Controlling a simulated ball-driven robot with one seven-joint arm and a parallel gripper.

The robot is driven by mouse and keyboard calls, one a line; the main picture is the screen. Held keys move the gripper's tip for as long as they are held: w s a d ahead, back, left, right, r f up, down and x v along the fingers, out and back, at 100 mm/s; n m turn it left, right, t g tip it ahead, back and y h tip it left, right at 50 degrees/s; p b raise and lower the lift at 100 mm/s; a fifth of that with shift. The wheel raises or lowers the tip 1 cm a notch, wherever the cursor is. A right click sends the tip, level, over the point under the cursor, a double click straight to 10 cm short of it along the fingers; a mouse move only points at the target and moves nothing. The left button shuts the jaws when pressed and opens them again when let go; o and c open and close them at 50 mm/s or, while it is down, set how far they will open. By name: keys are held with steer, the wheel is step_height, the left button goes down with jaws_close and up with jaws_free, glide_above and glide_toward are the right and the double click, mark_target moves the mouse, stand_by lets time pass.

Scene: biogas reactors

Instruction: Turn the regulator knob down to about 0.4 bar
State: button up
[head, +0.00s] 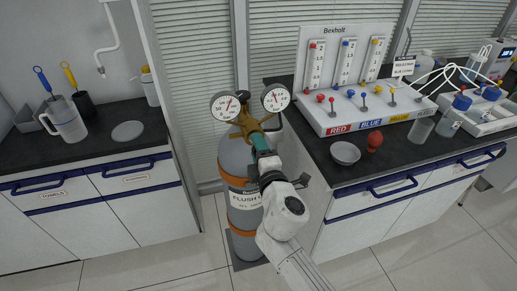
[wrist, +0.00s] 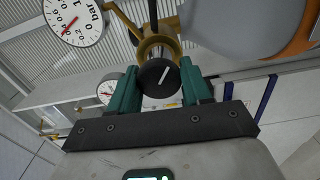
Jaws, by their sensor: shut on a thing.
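The gas cylinder (head: 236,165), labelled FLUSH, stands upright between the two benches. Its brass regulator (head: 246,124) carries a left gauge (head: 226,105) and a right gauge (head: 276,98). My gripper (head: 262,146) reaches the regulator from the front, hiding the knob in the head view. In the wrist view, its two teal fingers (wrist: 158,78) are shut on the sides of the black regulator knob (wrist: 154,76), whose white mark is tilted. A bar gauge (wrist: 75,18) with a red needle shows turned and partly cut off there; I cannot read its exact value.
The right bench holds a rack (head: 350,85) of flow tubes, a grey bowl (head: 345,152) and a red object (head: 374,140), close right of my arm. The left bench holds a jug (head: 65,120). Floor is free in front of the left bench.

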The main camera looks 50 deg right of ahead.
steer(key=shift+a, duration=0.1)
steer(key=o, duration=0.9)
steer(key=shift+b+v, duration=1.4)
steer(key=shift+v, duration=3.95)
